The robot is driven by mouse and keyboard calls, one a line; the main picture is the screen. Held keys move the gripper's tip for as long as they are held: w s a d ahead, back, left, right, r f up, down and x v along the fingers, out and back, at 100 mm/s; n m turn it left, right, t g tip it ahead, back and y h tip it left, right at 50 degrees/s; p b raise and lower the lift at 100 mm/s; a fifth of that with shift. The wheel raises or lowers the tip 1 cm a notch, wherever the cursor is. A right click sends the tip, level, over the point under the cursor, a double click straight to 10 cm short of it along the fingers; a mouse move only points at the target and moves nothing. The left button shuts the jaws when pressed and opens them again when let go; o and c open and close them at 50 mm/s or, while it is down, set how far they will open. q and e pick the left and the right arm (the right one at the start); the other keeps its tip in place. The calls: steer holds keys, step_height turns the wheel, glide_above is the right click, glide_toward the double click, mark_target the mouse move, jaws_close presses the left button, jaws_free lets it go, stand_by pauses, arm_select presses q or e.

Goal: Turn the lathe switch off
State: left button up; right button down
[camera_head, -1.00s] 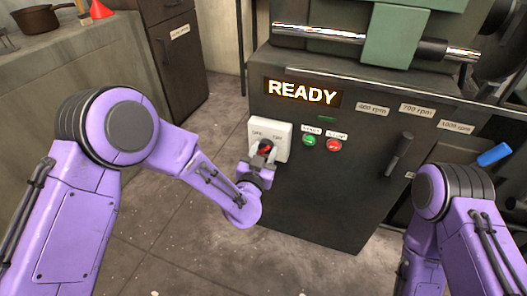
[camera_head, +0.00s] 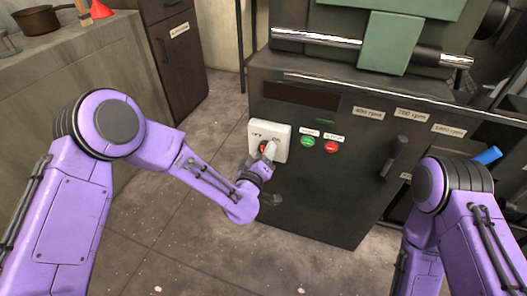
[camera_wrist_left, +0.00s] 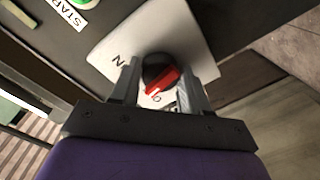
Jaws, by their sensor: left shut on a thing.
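The lathe switch is a red and black rotary knob (camera_wrist_left: 162,80) on a white plate (camera_head: 283,131) on the lathe's dark front panel. The knob also shows in the head view (camera_head: 263,147), partly covered by the fingers. My left gripper (camera_head: 267,152) is at the plate, shut on the knob, with one finger on each side of it in the left wrist view (camera_wrist_left: 160,90). The gripper is tilted against the plate. The display (camera_head: 301,95) above the switch is dark. My right gripper is out of view; only its arm shows at lower right.
A green button (camera_head: 308,142) and a red button (camera_head: 331,147) sit just right of the switch plate. A dark lever (camera_head: 394,157) stands out farther right, below the rpm labels. The floor (camera_head: 190,245) left of the lathe is clear.

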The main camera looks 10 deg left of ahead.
arm_select(q)
steer(key=shift+n+h, duration=0.4)
steer(key=shift+n, duration=2.7)
steer(key=o, duration=1.1)
steer(key=shift+c, duration=0.2)
steer(key=v, duration=1)
steer(key=shift+s+r+p, duration=0.25)
steer(key=shift+s+p, duration=0.05)
steer(key=shift+p, duration=0.15)
steer(key=shift+a, duration=0.1)
